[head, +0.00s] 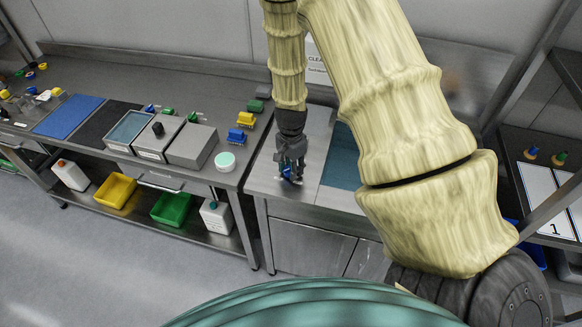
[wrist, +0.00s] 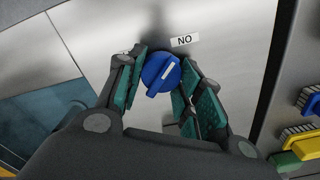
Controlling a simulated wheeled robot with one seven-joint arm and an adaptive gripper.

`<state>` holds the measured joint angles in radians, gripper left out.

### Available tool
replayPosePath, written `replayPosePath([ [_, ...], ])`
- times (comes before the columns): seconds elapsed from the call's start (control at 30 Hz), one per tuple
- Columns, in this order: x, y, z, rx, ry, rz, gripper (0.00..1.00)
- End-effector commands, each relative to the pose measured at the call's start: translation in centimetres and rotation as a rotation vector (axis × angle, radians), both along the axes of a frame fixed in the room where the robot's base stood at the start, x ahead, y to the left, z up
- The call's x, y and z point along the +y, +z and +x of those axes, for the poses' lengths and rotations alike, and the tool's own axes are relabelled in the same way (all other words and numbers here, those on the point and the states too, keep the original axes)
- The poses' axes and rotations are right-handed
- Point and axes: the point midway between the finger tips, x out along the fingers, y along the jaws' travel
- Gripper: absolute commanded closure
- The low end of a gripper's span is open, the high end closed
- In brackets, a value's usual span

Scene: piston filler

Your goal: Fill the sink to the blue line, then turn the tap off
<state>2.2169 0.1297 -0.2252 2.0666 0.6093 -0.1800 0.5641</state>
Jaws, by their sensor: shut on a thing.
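A blue round tap knob (wrist: 161,74) with a white pointer mark sits on the steel top in the wrist view. A small label (wrist: 185,40) beside it reads "NO" as seen in the picture, perhaps "ON" upside down. My gripper (wrist: 160,88) is shut on the knob, one finger on each side. In the head view my gripper (head: 290,172) points down at the steel counter, and a bit of blue shows between the fingers. The sink (head: 340,160) holds a teal surface, partly hidden by my arm; it also shows in the wrist view (wrist: 55,118). I cannot make out the blue line.
Left of the sink unit stands a steel bench (head: 85,131) with grey boxes (head: 193,146), a blue mat (head: 68,115) and brushes (head: 236,137). Yellow (head: 115,190) and green (head: 171,207) bins stand on its lower shelf. A dark shelf rack (head: 540,150) is at the right.

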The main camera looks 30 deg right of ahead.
Motion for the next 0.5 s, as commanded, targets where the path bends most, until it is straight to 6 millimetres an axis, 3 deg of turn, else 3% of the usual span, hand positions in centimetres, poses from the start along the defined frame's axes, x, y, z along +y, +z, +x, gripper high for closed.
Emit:
replayPosePath([
  [0.1, -0.12, 0.09, 0.13, -0.003, -0.001, -0.002, 0.88],
  [0.13, -0.12, 0.09, 0.13, -0.003, 0.0, -0.002, 0.62],
  [0.23, -0.09, 0.08, 0.12, -0.002, 0.0, -0.002, 0.44],
  [0.5, -0.03, 0.03, 0.05, -0.001, 0.001, -0.001, 0.42],
])
